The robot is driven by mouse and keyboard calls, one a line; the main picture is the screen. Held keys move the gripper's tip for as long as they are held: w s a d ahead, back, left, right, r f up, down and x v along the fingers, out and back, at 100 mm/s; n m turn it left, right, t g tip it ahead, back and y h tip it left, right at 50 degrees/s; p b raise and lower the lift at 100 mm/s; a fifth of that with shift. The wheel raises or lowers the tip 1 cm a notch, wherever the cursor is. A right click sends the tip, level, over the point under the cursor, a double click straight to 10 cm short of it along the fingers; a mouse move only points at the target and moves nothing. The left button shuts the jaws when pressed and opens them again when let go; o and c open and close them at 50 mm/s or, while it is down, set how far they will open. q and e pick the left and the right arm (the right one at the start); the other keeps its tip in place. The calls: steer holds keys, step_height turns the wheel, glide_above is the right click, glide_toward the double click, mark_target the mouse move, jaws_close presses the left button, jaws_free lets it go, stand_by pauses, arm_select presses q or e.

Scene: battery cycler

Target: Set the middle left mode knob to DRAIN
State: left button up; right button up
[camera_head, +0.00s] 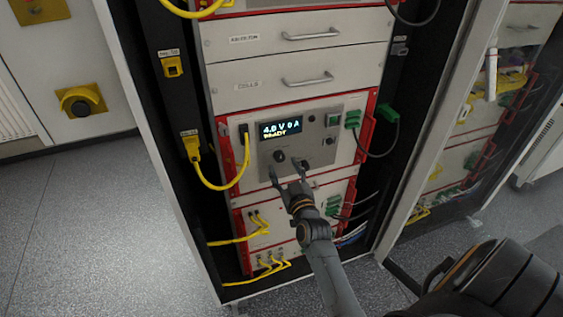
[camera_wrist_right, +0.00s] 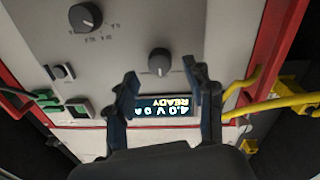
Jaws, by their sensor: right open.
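The instrument panel (camera_head: 312,120) is grey, with a lit display (camera_head: 280,129) that reads "4.0 V 0 A READY". The middle left mode knob (camera_head: 280,156) is a dark round knob just below the display; it also shows in the wrist view (camera_wrist_right: 159,62), where the panel appears upside down. Its setting is too small to read. My right gripper (camera_head: 288,170) is open and empty in front of the panel, just below this knob. In the wrist view its fingers (camera_wrist_right: 162,90) stand apart on either side of the display, with the knob beyond the tips. My left gripper is out of view.
Yellow cables (camera_head: 243,175) loop on the left, and green connectors (camera_head: 352,119) stick out on the right. Drawers with handles (camera_head: 308,80) are above.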

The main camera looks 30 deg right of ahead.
mark_target(281, 159)
steer(key=shift+x, duration=1.5)
steer(key=shift+c, duration=0.2)
jaws_close()
steer(key=shift+m, duration=0.3)
steer(key=m+p, duration=0.2)
steer(key=m, duration=0.1)
steer(key=shift+r, duration=0.15)
steer(key=shift+m+p, duration=0.65)
steer(key=shift+m, duration=1.65)
